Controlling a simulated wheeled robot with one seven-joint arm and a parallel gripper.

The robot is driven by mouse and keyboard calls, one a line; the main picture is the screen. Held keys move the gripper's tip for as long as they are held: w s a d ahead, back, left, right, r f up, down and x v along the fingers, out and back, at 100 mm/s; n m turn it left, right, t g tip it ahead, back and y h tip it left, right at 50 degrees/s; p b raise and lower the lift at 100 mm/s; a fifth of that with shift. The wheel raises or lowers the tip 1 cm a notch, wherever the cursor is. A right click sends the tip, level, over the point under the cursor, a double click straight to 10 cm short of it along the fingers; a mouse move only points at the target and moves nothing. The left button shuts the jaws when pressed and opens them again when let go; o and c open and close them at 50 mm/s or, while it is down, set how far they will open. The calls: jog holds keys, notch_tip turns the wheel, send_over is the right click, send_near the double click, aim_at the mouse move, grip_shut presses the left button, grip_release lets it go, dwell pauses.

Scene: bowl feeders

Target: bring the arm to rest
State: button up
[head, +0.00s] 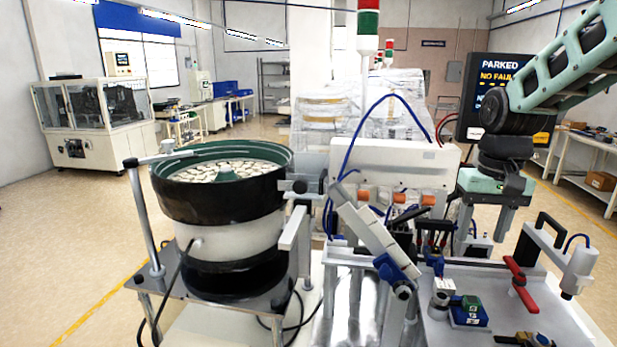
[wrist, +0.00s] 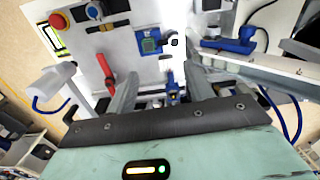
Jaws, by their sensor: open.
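My gripper (head: 483,232) hangs pointing down at the right of the head view, above the back part of the fixture plate (head: 560,310). Its two grey fingers are apart. In the wrist view, my gripper (wrist: 160,88) shows both fingers spread, with nothing held between them. The plate and its fittings show beyond the fingertips. My teal and black arm comes in from the upper right of the head view and bends down at the wrist. Its upper part is cut off by the frame edge.
A bowl feeder (head: 220,215) with many pale parts stands left. A sloping track (head: 365,225) runs mid-view. A red handle (head: 520,285), a blue fixture (head: 468,318) with a green block and a white post (head: 580,268) stand on the plate. A screen (head: 487,75) behind reads "PARKED", "NO FAULT".

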jog(key=s+a+f+n+b, duration=0.1)
jog(key=s+a+f+n, duration=0.15)
jog(key=s+a, duration=0.35)
jog(key=s+a+f+n+b, duration=0.2)
jog(key=s+a+f, duration=0.1)
jog(key=a, duration=0.6)
jog(key=s+a+f+n+b, duration=0.1)
jog(key=s+a+f+n, duration=0.1)
jog(key=s, duration=0.5)
jog(key=s+a+f+n+b, duration=0.1)
jog(key=s+a+f+n, duration=0.2)
jog(key=s, duration=0.4)
jog(key=shift+s+a+f+n, duration=0.25)
jog(key=shift+a+f+n, duration=0.1)
jog(key=shift+a+f, duration=0.35)
jog(key=shift+a+r, duration=0.1)
